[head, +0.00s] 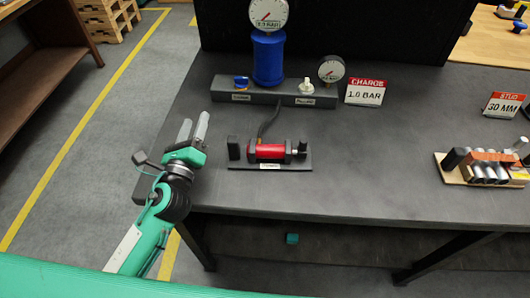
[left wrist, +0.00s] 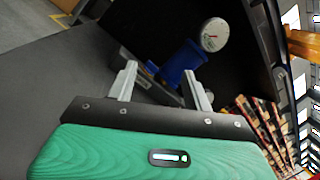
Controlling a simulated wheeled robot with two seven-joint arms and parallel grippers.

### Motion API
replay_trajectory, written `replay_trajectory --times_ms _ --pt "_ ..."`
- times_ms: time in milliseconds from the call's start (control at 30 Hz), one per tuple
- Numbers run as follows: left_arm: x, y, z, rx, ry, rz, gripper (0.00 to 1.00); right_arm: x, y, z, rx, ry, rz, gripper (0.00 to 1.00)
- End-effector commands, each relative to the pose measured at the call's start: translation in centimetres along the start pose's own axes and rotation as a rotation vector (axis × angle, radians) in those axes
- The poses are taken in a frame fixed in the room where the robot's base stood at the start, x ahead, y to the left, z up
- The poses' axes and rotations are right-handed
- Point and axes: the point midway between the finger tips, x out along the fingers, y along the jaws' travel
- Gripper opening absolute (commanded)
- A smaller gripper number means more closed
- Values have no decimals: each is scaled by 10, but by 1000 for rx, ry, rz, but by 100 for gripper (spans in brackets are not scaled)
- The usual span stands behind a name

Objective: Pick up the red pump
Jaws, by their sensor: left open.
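The red pump (head: 269,152) is a short red cylinder with black ends. It lies on a dark base plate on the table in the head view, with a dark hose running up from it to the grey manifold. My left gripper (head: 193,128) is open and empty, to the left of the pump and apart from it, over the table's left edge. In the left wrist view, the two grey fingers of the left gripper (left wrist: 162,85) stand apart with nothing between them. I cannot make out the red pump in that view. My right gripper is not in view.
Behind the pump stands the grey manifold (head: 225,90) with a blue cylinder (head: 268,60) and gauges. A "1.0 BAR" sign (head: 364,92) stands right of it. A wooden tray with metal cylinders (head: 482,170) is at the right. The table (head: 370,165) is clear between.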

Motion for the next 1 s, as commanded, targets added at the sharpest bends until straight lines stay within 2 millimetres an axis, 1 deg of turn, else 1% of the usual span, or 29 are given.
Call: replay_trajectory --times_ms 33,100,200,300,433,600,667,767,867,1000 --pt "-11 -9 -12 48 11 17 51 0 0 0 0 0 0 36" --pt "-25 -20 -26 137 25 43 51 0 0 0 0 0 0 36" --pt "-46 -34 -42 261 49 83 51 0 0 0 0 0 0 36" --pt "-64 -48 -54 379 75 119 51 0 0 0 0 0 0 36" --pt "-83 -63 -64 505 108 157 51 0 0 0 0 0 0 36" --pt "-98 -75 -69 611 139 188 51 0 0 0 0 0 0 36" --pt "-101 -77 -70 631 145 193 51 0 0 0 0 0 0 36" --pt "-97 -78 -70 648 148 197 51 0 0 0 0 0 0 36" --pt "-85 -75 -71 651 147 198 51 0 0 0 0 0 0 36" --pt "-63 -70 -73 650 147 197 51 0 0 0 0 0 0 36"
